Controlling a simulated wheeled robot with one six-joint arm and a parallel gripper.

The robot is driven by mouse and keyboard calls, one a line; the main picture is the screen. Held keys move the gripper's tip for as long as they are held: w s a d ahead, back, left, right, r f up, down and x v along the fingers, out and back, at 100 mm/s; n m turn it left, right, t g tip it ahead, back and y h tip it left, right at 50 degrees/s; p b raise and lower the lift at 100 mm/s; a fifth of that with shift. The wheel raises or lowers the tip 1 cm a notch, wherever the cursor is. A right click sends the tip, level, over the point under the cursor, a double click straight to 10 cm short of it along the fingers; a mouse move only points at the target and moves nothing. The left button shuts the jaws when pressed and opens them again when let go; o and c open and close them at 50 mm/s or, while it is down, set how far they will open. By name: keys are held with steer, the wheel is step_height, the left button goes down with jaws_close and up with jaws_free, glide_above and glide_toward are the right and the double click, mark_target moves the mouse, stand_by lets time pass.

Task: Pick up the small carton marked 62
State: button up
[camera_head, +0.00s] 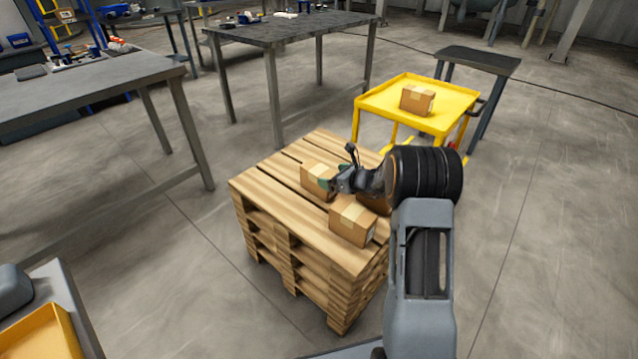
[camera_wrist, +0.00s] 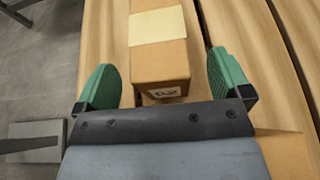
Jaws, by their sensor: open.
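A small brown carton (camera_head: 317,178) with pale tape lies on the stacked wooden pallets. My gripper (camera_head: 328,184) is open right at this carton. In the wrist view, the carton (camera_wrist: 160,62) lies between the two green fingers of my gripper (camera_wrist: 164,75), with a visible gap on each side. Its near face bears a small dark marking that is too blurred to read surely. A second carton (camera_head: 352,222) sits nearer on the pallets, with a label on its side. A third carton (camera_head: 374,204) is mostly hidden behind my arm. No number is legible in the head view.
The pallet stack (camera_head: 275,205) has bare slats left of the cartons. A yellow cart (camera_head: 380,103) at the back right carries another carton (camera_head: 417,99). Grey tables (camera_head: 90,88) stand at the left and back. A carton's edge (camera_wrist: 288,155) shows low right in the wrist view.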

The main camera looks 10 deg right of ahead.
mark_target(328, 175)
steer(key=shift+b+x, duration=0.5)
steer(key=shift+x, duration=1.4)
steer(key=shift+r, duration=0.1)
steer(key=c, duration=1.3)
